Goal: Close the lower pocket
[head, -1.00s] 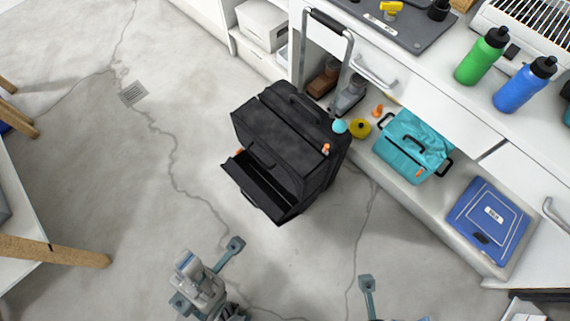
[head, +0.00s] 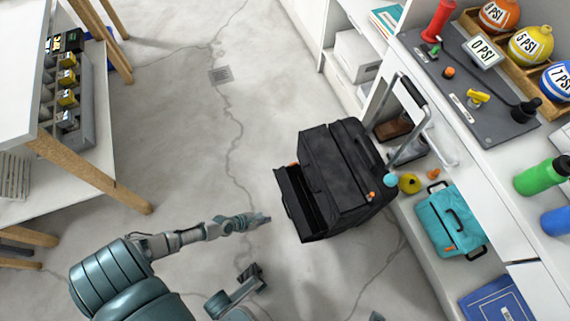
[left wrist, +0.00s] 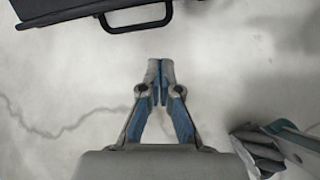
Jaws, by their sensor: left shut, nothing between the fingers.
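The black suitcase (head: 350,165) stands on the floor against the shelving, its tall handle raised. Its lower pocket (head: 296,205) is pulled out like a drawer on the left side, open, with a dark inside. My left gripper (head: 264,218) is shut and empty, just left of the pocket and apart from it. In the left wrist view the gripper (left wrist: 160,66) points up toward the pocket's dark edge and its black handle (left wrist: 137,18), with bare floor between them.
A white shelf unit on the right holds a teal bag (head: 445,225), a yellow roll (head: 409,183) and a blue case (head: 497,303). A table with wooden legs (head: 90,172) stands at the left. The floor between is clear.

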